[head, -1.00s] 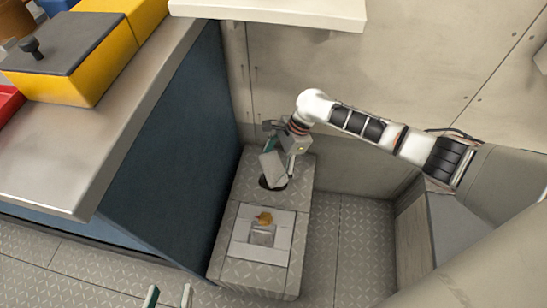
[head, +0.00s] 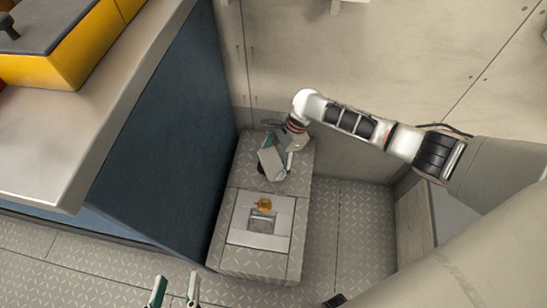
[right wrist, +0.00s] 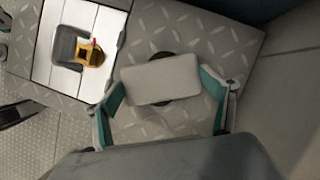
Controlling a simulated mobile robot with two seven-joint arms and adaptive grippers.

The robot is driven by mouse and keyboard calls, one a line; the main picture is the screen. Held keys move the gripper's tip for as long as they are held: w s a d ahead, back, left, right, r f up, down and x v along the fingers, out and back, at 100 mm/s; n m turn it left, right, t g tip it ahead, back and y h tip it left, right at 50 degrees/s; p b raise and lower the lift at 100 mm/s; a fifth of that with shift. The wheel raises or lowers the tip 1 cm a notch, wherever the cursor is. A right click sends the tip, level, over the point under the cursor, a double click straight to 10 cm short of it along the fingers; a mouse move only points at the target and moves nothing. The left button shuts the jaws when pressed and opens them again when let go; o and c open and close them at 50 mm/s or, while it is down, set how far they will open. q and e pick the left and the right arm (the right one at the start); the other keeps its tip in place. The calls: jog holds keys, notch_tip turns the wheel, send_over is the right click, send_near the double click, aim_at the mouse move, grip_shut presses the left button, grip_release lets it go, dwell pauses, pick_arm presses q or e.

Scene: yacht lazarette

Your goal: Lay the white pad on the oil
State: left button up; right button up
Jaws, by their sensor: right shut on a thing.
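The white pad (right wrist: 160,82) is a pale rounded rectangle held between the teal-tipped fingers of my right gripper (right wrist: 163,80). In the head view the pad (head: 271,163) is tilted over the far part of the grey tread-plate block. The oil is a dark round patch (right wrist: 160,56) on that block. The pad hides most of it, and dark edges show on both sides of the pad in the right wrist view. I cannot tell whether the pad touches the surface. My left gripper (head: 176,291) is empty, its fingers apart, at the bottom edge of the head view.
The tread-plate block (head: 232,258) has a white panel (head: 245,236) holding a grey square holder (head: 262,222) and a small yellow-orange object (head: 264,204). A blue-sided counter (head: 170,130) stands close on the left. A wall is behind; tread-plate floor (head: 350,240) is free to the right.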

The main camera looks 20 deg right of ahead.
jog(key=shift+f, duration=0.35)
dwell(0.4)
jog(key=o, duration=0.9)
jog(key=v, duration=1.2)
jog(key=shift+a, duration=0.1)
